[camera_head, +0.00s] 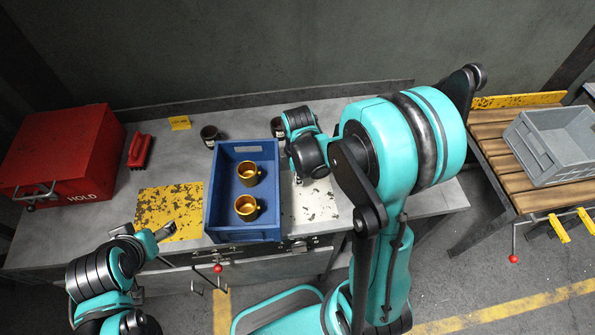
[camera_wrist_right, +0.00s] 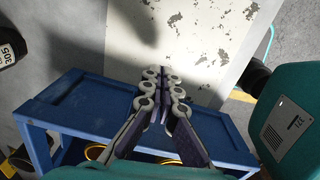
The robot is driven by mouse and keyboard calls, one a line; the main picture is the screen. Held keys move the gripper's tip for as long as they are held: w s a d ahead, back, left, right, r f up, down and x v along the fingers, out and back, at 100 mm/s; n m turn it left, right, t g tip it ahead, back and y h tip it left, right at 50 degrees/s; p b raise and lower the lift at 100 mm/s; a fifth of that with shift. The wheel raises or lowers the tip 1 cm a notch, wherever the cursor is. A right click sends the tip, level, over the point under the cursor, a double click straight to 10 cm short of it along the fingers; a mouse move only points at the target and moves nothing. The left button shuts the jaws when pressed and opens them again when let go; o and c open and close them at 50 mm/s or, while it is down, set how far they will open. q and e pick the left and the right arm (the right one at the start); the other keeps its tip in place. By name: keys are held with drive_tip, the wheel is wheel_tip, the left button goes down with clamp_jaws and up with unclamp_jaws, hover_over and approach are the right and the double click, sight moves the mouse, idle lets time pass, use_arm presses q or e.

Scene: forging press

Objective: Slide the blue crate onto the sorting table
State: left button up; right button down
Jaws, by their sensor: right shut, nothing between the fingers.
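The blue crate (camera_head: 215,190) stands upright on the grey metal table (camera_head: 340,110), between a worn yellow patch and a worn white patch. Two brass mugs (camera_head: 246,208) are inside it. The crate (camera_wrist_right: 85,88) also shows in the wrist view. My right gripper (camera_wrist_right: 162,88) is shut and empty over the crate's side nearest the white patch, with its tips above that patch; contact with the crate is unclear. In the head view, my own arm largely hides it. My left gripper (camera_head: 165,232) is near the table's front edge, left of the crate; its opening is unclear.
A red HOLD box (camera_head: 65,155) and red-handled brush (camera_head: 140,150) are at left. Dark cups (camera_head: 210,135) stand behind the crate. A slatted wooden table (camera_head: 495,145) with a grey crate (camera_head: 550,150) is at right, across a floor gap.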

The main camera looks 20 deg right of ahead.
drive_tip(key=a, duration=0.1)
drive_tip(key=a+f, duration=0.1)
drive_tip(key=a, duration=0.1)
drive_tip(key=shift+w+f, duration=0.15)
drive_tip(key=shift+w, duration=0.25)
drive_tip(key=shift+w+a, duration=0.1)
drive_tip(key=shift+a, duration=0.35)
drive_tip(key=b, duration=0.2)
hover_over(203, 207)
